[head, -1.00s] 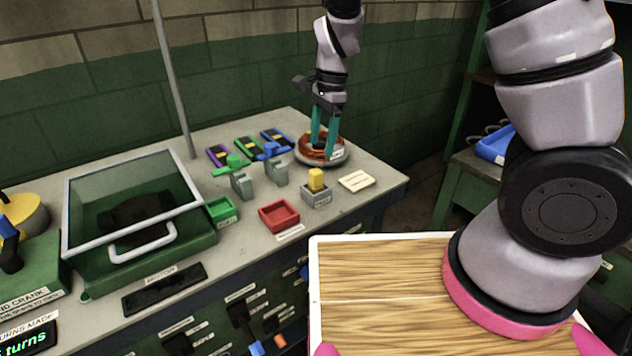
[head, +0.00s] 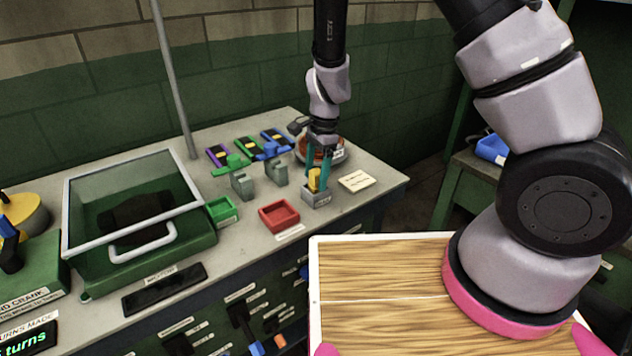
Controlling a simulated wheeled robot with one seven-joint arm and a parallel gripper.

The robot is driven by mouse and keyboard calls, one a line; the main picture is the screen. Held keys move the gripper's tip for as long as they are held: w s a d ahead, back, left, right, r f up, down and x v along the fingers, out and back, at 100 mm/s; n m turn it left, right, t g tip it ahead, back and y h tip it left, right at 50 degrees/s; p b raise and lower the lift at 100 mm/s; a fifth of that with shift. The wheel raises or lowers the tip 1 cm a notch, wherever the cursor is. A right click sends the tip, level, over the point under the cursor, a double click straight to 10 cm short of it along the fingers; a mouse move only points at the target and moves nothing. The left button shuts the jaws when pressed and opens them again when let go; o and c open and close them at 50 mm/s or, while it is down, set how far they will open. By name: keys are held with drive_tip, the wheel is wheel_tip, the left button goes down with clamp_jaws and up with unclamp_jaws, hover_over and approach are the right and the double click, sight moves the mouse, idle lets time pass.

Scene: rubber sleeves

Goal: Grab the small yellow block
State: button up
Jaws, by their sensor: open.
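The small yellow block (head: 313,181) stands upright in a grey holder (head: 317,199) near the right end of the bench. My gripper (head: 318,182) points down over the holder, and its two teal fingers are apart. One finger shows at the right of the block. The other is close to the block's upper left. The fingers partly cover the block, and I cannot tell whether they touch it.
A red tray (head: 279,215) sits left of the holder and a cream card (head: 356,181) right of it. A round dish (head: 332,150) of copper-coloured coils stands behind. Grey upright pieces (head: 276,173) and a green tray (head: 221,209) are further left.

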clamp_jaws()
